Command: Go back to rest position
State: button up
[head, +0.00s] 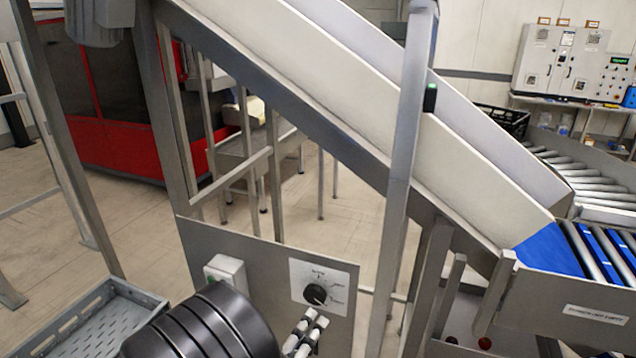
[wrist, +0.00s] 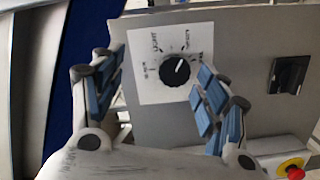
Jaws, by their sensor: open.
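My gripper (wrist: 158,80) is open in the wrist view, with its blue-padded fingers spread to either side of a black rotary knob (wrist: 175,71). Nothing is held between them. The knob sits on a white, labelled plate (wrist: 145,92) on a grey metal panel. In the head view my gripper (head: 304,335) shows at the bottom centre, just below the knob (head: 315,294). Whether a fingertip touches the plate is unclear. The knob's pointer tilts up and right in the wrist view.
The panel (head: 255,258) stands under a sloping conveyor (head: 330,120). A grey crate (head: 125,290) lies at lower left. The wrist view shows a black switch (wrist: 289,74) and a red button (wrist: 292,171). A metal post (head: 403,140) rises right of the panel. Rollers (head: 590,185) are at right.

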jog(key=s+d+r+m+g+h, duration=0.2)
jog(key=s+d+r+m+g, duration=0.3)
jog(key=d, duration=0.5)
jog(key=s+d+r+m+g+h, duration=0.2)
jog(key=s+d+r+g, duration=0.4)
jog(key=d, duration=0.5)
jog(key=s+d+m+g+y, duration=0.2)
jog(key=s+g+y, duration=0.2)
jog(key=s+y, duration=0.4)
jog(key=s+a+r+t+y, duration=0.3)
jog(key=a+r+t+y, duration=0.1)
jog(key=a, duration=0.1)
jog(key=shift+s+a+r, duration=0.25)
jog(key=shift+s, duration=0.1)
jog(key=shift+o, duration=0.4)
